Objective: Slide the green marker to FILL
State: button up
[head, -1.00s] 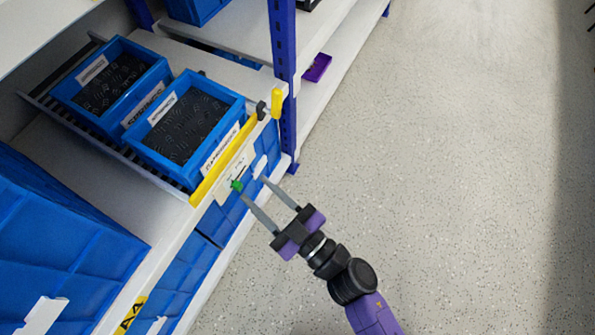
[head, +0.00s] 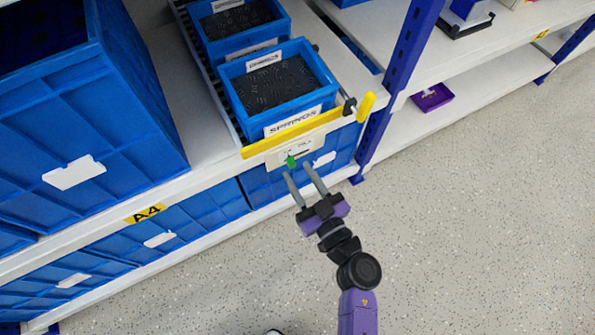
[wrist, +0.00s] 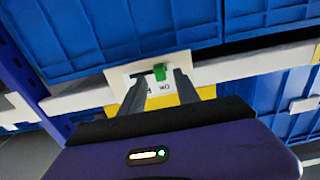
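The green marker (head: 291,161) sits on a white label plate (head: 279,154) at the shelf's front edge, below the yellow bar. In the wrist view the green marker (wrist: 159,72) is at the right end of a dark slot on the plate (wrist: 118,78). The plate's lettering shows only in part. My gripper (head: 297,171) is open, with its two fingers pointing at the plate. In the wrist view my gripper (wrist: 158,82) has the marker between its fingertips, nearer the right finger. I cannot tell whether a finger touches it.
A blue bin of dark parts (head: 323,81) stands on the rack behind the yellow bar (head: 300,132). A yellow handle (head: 366,106) sticks up at the bar's right end. A blue upright (head: 389,87) stands right of it. The floor (head: 470,230) is clear.

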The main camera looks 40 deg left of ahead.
jog(key=shift+x, duration=1)
jog(key=shift+s, duration=0.1)
jog(key=shift+c, duration=0.5)
grip_shut()
jog(key=shift+d, duration=0.1)
